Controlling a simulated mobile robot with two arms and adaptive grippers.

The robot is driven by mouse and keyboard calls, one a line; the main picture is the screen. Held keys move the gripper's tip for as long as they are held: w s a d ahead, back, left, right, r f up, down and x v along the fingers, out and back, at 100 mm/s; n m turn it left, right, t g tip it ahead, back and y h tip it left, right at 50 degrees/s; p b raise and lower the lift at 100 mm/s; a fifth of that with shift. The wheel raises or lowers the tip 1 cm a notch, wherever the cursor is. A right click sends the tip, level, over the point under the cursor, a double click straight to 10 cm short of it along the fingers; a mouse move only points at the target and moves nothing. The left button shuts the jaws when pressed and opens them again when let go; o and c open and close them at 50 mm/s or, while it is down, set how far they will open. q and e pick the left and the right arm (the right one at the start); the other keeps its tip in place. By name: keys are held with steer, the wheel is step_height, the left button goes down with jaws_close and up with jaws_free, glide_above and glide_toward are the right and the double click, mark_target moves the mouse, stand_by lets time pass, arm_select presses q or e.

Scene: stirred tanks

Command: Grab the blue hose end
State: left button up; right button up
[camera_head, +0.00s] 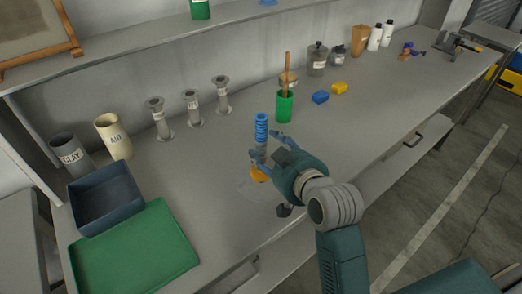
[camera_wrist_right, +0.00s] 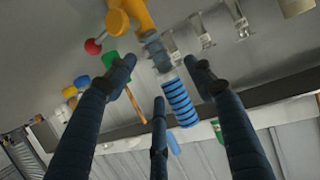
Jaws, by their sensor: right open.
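The blue hose end (camera_head: 261,128) is ribbed and stands upright on the bench, above a grey fitting and an orange-yellow base part (camera_head: 258,173). In the right wrist view the hose end (camera_wrist_right: 178,101) shows in the gap between the fingers, joined to a grey fitting (camera_wrist_right: 157,52) and a yellow pipe (camera_wrist_right: 136,15). My right gripper (camera_head: 266,146) is open, with its fingers close to the hose's fitting; it also shows in the right wrist view (camera_wrist_right: 162,75). I cannot tell whether a finger touches. My left gripper is out of view.
A green cup (camera_head: 284,107) with a wooden stick stands just behind the hose. Blue (camera_head: 320,97) and yellow (camera_head: 339,88) blocks lie right of it. Several grey flanged pieces (camera_head: 192,108) stand at back left. A green tray (camera_head: 135,255) and a dark bin (camera_head: 104,198) sit left.

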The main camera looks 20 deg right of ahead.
mark_target(265, 145)
steer(key=x, duration=0.2)
steer(key=p+x, duration=0.1)
steer(key=x, duration=0.1)
steer(key=shift+w+d, duration=0.15)
steer(key=shift+w, duration=0.15)
steer(key=shift+w+f, duration=0.2)
steer(key=shift+w, duration=0.15)
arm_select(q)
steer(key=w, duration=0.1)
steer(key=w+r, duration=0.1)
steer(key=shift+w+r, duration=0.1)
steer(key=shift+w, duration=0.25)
arm_select(e)
steer(key=shift+s, duration=0.1)
steer(key=shift+c, duration=0.5)
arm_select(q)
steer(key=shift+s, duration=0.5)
arm_select(e)
steer(key=c, duration=1.2)
